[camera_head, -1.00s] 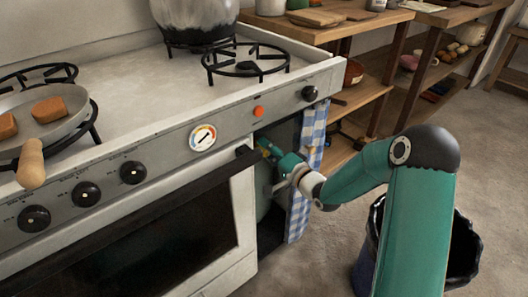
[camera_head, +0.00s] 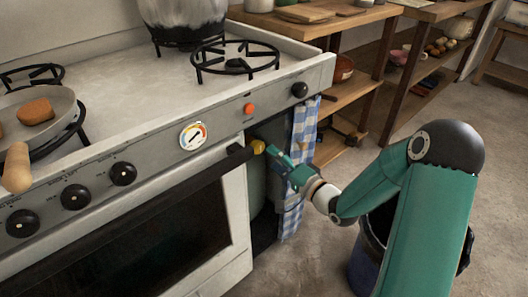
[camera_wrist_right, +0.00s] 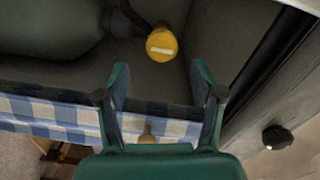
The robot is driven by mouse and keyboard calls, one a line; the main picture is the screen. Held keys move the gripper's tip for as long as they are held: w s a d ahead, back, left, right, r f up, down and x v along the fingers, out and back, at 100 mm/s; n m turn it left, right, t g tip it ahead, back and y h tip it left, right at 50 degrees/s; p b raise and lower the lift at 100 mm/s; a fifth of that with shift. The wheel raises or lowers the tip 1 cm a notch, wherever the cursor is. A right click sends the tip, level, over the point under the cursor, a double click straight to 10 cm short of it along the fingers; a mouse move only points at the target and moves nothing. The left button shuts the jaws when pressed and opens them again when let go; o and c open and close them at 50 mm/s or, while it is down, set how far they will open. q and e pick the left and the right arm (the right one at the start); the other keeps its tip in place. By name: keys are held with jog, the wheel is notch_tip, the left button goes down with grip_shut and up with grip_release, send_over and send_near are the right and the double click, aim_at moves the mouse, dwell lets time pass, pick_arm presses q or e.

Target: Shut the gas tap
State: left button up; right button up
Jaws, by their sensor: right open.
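The gas tap (camera_head: 258,147) is a round yellow knob in the open bay at the stove's right end. In the right wrist view the tap (camera_wrist_right: 161,43) shows a white bar lying nearly level across its face. My right gripper (camera_head: 270,155) is just in front of the tap, on its right in the head view. In the wrist view its two fingers (camera_wrist_right: 161,78) are spread apart, with the tap beyond the tips and nothing between them. The grey-green gas bottle (camera_wrist_right: 45,25) stands in the bay, partly hidden. My left gripper is not in view.
A blue checked cloth (camera_head: 304,125) hangs at the bay's right side, close to my right gripper. The black oven handle (camera_head: 205,172) ends near the tap on the left. A dark bin (camera_head: 365,262) stands below my right arm. Wooden shelves (camera_head: 350,92) stand behind.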

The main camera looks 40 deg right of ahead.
jog(key=s, duration=0.5)
jog(key=shift+d, duration=0.2)
